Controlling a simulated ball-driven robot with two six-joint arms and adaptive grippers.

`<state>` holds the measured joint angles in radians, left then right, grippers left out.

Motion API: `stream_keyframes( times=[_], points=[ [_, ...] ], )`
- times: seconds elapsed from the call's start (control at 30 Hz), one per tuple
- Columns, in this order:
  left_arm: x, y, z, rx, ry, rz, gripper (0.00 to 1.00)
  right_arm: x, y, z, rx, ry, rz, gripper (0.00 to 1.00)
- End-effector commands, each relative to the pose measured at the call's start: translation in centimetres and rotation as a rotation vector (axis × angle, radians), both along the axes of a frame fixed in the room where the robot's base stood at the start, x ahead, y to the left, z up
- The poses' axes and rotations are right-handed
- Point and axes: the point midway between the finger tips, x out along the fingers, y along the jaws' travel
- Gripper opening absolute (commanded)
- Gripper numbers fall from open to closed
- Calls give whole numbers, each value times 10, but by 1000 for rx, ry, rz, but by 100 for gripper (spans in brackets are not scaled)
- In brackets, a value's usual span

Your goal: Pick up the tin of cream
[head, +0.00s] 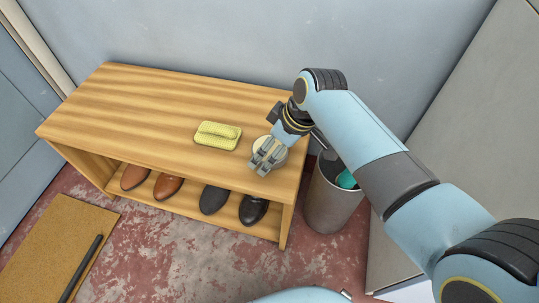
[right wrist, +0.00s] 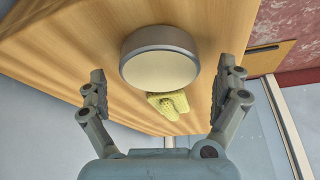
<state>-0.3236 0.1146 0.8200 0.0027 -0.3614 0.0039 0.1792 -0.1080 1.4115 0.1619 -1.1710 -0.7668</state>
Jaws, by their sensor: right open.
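The tin of cream (right wrist: 160,62) is a round, flat tin with a pale cream lid and a grey metal rim. It stands on the top of the wooden shoe bench (head: 150,100), near its right end. In the head view the tin (head: 281,149) is partly covered by my right gripper (head: 266,158). In the right wrist view my right gripper (right wrist: 160,90) is open, with one finger on each side of the picture. The tin lies between and a little beyond the fingertips, with gaps on both sides. My left gripper is not in view.
Brown shoes (head: 166,186) and black shoes (head: 252,209) stand on the shelf below. A grey bin (head: 330,200) stands right of the bench. A brown mat (head: 50,240) lies on the floor.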

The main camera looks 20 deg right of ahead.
Motion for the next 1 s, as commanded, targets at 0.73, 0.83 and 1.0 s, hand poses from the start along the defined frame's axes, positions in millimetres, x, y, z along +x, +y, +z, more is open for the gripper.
stream_keyframes(
  times=[0.73,0.83,1.0],
  points=[
    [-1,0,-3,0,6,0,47,3,2,-9,0,-1,0,46],
    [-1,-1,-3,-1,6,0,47,4,2,-8,0,-3,-1,37],
    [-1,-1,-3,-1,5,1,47,4,2,-8,-1,-2,-1,37]
  ],
)
